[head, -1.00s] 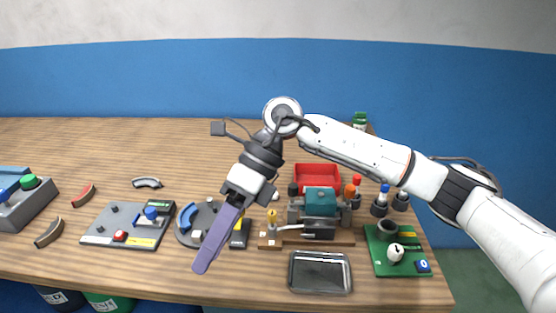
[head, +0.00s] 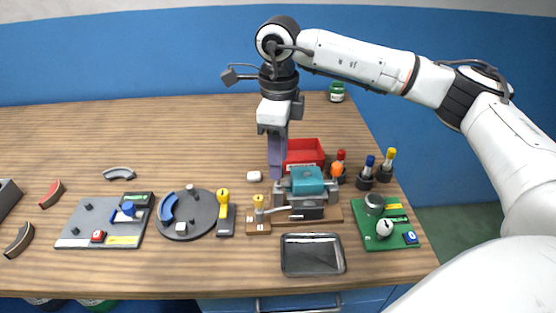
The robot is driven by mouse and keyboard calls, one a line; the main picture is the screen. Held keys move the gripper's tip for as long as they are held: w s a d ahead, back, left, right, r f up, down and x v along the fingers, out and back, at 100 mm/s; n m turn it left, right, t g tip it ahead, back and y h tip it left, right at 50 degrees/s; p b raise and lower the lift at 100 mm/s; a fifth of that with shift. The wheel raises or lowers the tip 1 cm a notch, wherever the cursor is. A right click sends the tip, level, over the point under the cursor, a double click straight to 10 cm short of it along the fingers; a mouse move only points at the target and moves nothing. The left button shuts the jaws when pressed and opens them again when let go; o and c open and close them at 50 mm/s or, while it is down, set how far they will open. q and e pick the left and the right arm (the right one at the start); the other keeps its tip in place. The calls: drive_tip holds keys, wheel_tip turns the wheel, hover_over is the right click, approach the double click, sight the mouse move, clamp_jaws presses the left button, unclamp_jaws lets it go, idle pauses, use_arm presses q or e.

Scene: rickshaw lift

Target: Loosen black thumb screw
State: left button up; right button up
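The fixture, a grey vise-like clamp (head: 306,213) on a wooden base (head: 334,212), holds a teal block (head: 308,181). My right gripper (head: 276,176) points straight down at the left rear of this clamp, its purple finger ending beside the teal block. Only one finger face shows, so its opening cannot be seen. I cannot make out the black thumb screw; the finger covers the area at the clamp's upper left. Whether the finger touches anything there is unclear. My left gripper is out of view.
A black tray (head: 312,254) lies in front. A green board (head: 386,228) is right, a round grey plate (head: 187,214) left. The back left tabletop is clear.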

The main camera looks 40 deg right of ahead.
drive_tip(key=shift+f, duration=0.9)
clamp_jaws()
